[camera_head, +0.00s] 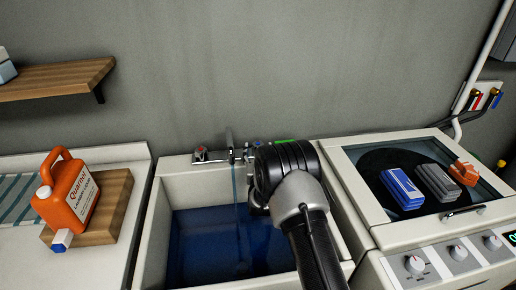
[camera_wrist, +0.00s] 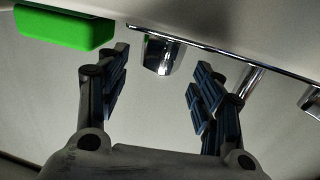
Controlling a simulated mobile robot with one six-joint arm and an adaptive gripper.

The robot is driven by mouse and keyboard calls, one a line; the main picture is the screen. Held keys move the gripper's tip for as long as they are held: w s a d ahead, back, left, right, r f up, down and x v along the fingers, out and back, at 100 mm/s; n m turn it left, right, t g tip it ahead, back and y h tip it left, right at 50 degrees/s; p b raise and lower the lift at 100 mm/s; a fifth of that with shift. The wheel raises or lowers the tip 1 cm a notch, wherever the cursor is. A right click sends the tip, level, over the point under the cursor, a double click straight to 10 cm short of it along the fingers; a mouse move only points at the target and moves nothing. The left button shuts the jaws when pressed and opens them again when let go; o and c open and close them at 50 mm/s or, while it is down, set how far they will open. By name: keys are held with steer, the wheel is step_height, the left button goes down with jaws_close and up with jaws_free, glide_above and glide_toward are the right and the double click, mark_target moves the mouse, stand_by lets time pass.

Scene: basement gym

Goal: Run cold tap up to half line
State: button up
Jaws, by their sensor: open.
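The utility sink (camera_head: 153,225) holds dark blue water (camera_head: 205,245). A thin stream (camera_head: 236,190) falls into it from the chrome tap spout (camera_head: 230,139). The red-marked handle (camera_head: 201,150) is left of the spout; the blue-marked cold handle (camera_head: 257,143) is to the right, beside my arm. In the wrist view, my gripper (camera_wrist: 160,66) is open, with a chrome tap handle (camera_wrist: 162,58) seen between its fingers; contact cannot be told. My arm hides the fingers in the head view. I cannot make out a half line.
A green block (camera_wrist: 65,26) is beside the tap, partly behind my arm. A washer (camera_head: 360,233) stands right, with blue (camera_head: 402,190), grey and orange brushes on its lid. Left, an orange jug (camera_head: 66,197) stands on a wooden board (camera_head: 115,205). A shelf (camera_head: 55,80) hangs above.

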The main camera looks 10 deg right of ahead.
mark_target(258, 144)
steer(key=shift+w+d+b, duration=0.15)
steer(key=shift+w+b, duration=0.1)
steer(key=shift+w, duration=0.9)
steer(key=shift+w+d+b, duration=0.15)
steer(key=shift+w+b, duration=0.1)
steer(key=shift+w, duration=0.85)
